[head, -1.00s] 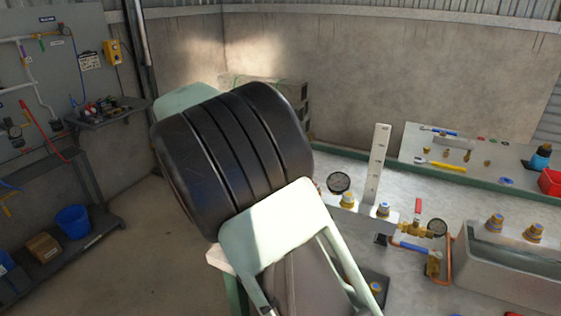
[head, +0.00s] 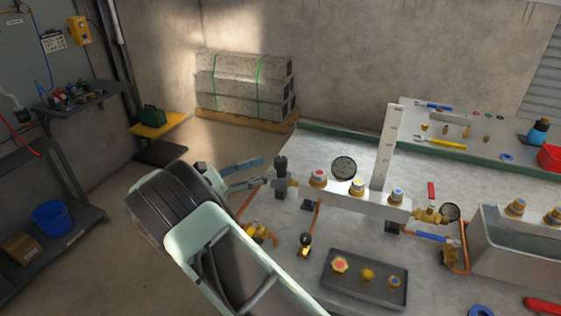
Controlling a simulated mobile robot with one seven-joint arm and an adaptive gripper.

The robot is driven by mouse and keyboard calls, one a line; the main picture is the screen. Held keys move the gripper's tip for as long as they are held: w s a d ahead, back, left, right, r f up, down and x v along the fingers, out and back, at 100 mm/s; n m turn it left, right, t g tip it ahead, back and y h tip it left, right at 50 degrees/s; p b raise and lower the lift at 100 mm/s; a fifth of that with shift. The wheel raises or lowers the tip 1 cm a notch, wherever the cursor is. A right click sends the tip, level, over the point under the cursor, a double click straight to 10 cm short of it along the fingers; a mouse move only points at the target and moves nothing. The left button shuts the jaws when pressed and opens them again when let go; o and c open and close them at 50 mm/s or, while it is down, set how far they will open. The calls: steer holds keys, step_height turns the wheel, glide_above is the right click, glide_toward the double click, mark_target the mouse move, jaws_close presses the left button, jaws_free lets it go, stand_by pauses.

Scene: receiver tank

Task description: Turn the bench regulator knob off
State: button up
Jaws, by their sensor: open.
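My gripper (head: 266,171) is open and empty in the head view, its two fingers pointing right. The fingertips are just left of a dark upright knob (head: 280,163) on a grey body at the left end of the bench manifold. This looks like the regulator knob; I cannot tell whether a finger touches it. The manifold block (head: 337,196) carries a red-topped knob (head: 318,178), two blue-topped knobs (head: 357,187) and (head: 396,195), and a round gauge (head: 343,167) behind. The knob's setting cannot be read.
A grey tray (head: 345,292) with several brass fittings lies in front. A tall white scale (head: 387,145) rises behind the manifold. A water tank (head: 480,250) is at right. My arm covers the bench's front left.

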mark_target(275, 164)
steer(key=x, duration=0.6)
steer(key=shift+w+d, duration=0.15)
steer(key=c, duration=1.2)
steer(key=shift+o, duration=0.2)
steer(key=shift+r+n+t+y+p, duration=0.1)
steer(key=shift+n+t+y+p, duration=0.3)
steer(key=shift+t+p, duration=0.1)
